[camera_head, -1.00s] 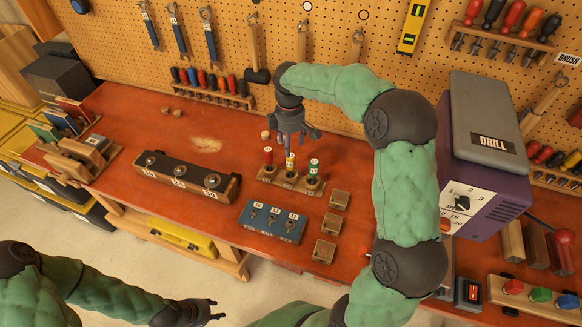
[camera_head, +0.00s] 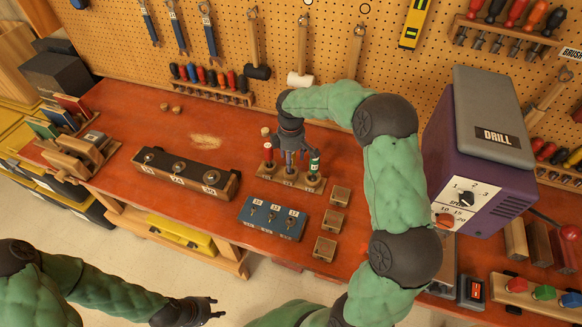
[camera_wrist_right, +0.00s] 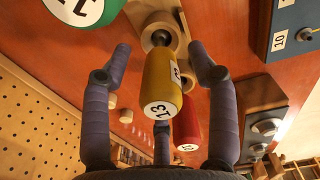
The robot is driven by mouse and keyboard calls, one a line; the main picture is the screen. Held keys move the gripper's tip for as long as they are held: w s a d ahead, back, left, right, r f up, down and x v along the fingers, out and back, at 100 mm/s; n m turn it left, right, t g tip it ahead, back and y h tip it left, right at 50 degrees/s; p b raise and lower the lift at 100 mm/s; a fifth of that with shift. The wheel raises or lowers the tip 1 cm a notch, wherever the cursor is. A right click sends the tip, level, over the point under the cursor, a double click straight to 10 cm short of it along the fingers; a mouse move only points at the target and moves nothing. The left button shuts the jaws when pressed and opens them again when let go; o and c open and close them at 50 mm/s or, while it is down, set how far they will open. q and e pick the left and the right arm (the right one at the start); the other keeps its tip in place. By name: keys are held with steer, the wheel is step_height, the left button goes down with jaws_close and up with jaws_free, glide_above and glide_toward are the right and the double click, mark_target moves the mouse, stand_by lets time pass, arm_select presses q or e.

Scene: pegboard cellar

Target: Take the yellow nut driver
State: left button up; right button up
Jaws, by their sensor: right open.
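The yellow nut driver (camera_wrist_right: 162,85), labelled 13, stands in the wooden rack (camera_head: 267,178) between a red driver (camera_head: 267,150) and a green driver (camera_head: 314,164). My right gripper (camera_head: 290,160) is over the rack and hides most of the yellow driver in the head view. In the right wrist view the open fingers of my right gripper (camera_wrist_right: 160,60) stand on either side of the yellow handle, with gaps visible. The red driver (camera_wrist_right: 187,125) and green driver (camera_wrist_right: 85,10) also show there. My left gripper (camera_head: 212,309) is open and empty, low in front of the bench.
A blue key board (camera_head: 272,219) and small wooden blocks (camera_head: 333,222) lie in front of the rack. A dark block with knobs (camera_head: 187,178) is to the left. A purple drill machine (camera_head: 480,150) stands to the right. The pegboard (camera_head: 290,40) rises behind.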

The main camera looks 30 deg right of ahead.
steer(key=shift+f, duration=0.35)
jaws_close()
steer(key=shift+r, duration=0.2)
steer(key=shift+r, duration=0.3)
steer(key=s+a+r+p, duration=0.1)
steer(key=s+a+r, duration=0.8)
steer(key=r, duration=0.3)
steer(key=shift+s+a, duration=0.4)
steer(key=shift+s, duration=0.15)
